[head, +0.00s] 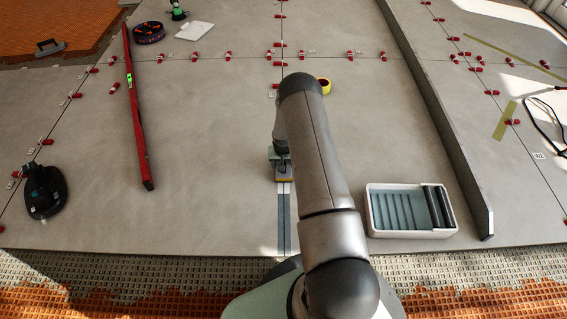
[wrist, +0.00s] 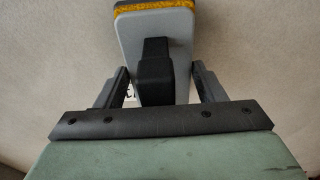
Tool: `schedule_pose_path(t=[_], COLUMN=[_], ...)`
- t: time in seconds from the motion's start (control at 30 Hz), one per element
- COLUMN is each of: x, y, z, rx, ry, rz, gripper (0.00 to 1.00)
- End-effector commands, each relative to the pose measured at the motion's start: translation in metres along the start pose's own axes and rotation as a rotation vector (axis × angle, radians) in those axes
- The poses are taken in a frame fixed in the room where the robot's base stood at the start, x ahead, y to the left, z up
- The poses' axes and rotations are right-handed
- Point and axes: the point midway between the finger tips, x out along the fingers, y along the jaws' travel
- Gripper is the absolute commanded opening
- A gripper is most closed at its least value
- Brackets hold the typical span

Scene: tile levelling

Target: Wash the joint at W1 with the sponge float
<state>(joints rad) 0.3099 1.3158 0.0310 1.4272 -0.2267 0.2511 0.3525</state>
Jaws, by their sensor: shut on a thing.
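My gripper (wrist: 156,92) is shut on the black handle of the sponge float (wrist: 155,30), which has a grey plate and a yellow-orange sponge edge. In the head view the sponge float (head: 284,179) is down at the tile surface, just beyond the dark grey joint strip (head: 284,215) that runs to the near tile edge with a pale line along its middle. My arm covers part of the float and of the joint beyond it. In the wrist view a small label shows partly behind the handle; it is too hidden to read.
A white wash tray (head: 410,233) with a ribbed inside and dark rollers stands at the right. A long grey straightedge (head: 430,125) lies beyond it. A red level (head: 136,110) and a black suction cup (head: 44,190) lie left.

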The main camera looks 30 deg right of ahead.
Motion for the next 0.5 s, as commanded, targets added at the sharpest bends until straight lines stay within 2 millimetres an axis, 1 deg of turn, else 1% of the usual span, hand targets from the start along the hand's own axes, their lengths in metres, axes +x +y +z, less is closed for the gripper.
schedule_pose_path(t=[0.5], x=[0.0058], y=[0.0], z=[0.0003], rx=[0.0], ry=[0.001], rz=[0.0], gripper=[0.34])
